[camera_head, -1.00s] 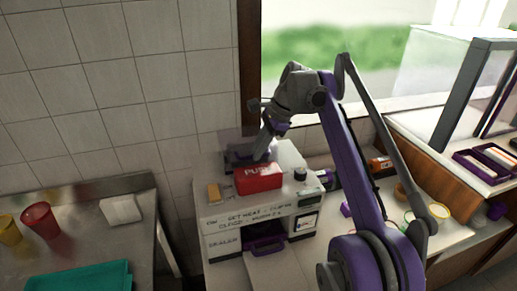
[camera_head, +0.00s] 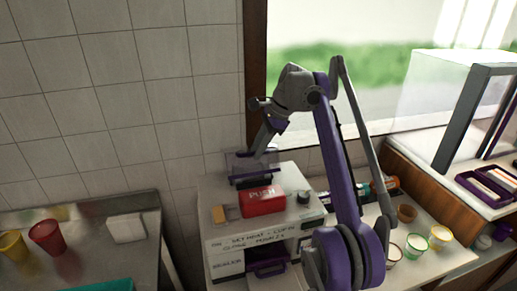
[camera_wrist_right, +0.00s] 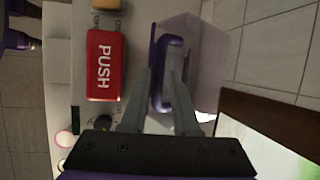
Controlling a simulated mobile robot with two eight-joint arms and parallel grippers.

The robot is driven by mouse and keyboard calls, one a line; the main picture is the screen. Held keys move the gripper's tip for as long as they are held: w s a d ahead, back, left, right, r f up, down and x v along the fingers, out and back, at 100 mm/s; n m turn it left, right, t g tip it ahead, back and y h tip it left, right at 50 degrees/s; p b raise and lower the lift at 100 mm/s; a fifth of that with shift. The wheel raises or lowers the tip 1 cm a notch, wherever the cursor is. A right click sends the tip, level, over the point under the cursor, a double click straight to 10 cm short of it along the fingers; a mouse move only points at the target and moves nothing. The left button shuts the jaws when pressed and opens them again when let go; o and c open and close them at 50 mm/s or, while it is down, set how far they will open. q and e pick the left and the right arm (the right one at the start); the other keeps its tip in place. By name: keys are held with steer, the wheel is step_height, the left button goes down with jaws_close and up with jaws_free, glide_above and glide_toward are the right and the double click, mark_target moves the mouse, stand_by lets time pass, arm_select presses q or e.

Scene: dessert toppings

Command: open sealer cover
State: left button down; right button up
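The sealer (camera_head: 222,245) is a white box with handwriting on its front, a red PUSH block (camera_head: 262,200) on top and a purple tray in its front opening. Its clear cover (camera_head: 237,160) with purple edging stands raised at the back, by the wall; the cover's purple part shows in the right wrist view (camera_wrist_right: 160,90). My right gripper (camera_head: 258,153) is at the raised cover. In the wrist view its two grey fingers are apart, with the purple part between and beyond their tips; contact is unclear. My left gripper is not in view.
Left, a metal counter holds a red cup (camera_head: 47,237), a yellow cup (camera_head: 12,246) and white napkins (camera_head: 126,228). Right, several small bowls, including a yellow one (camera_head: 440,237), stand by a glass case (camera_head: 440,105). The tiled wall is close behind the sealer.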

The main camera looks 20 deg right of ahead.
steer(key=shift+d+r, duration=0.1)
steer(key=shift+r, duration=0.1)
steer(key=shift+s+d+r, duration=0.1)
steer(key=shift+d+r, duration=0.05)
steer(key=shift+r, duration=0.15)
steer(key=s+d, duration=0.4)
steer(key=d, duration=0.7)
steer(key=shift+s, duration=0.3)
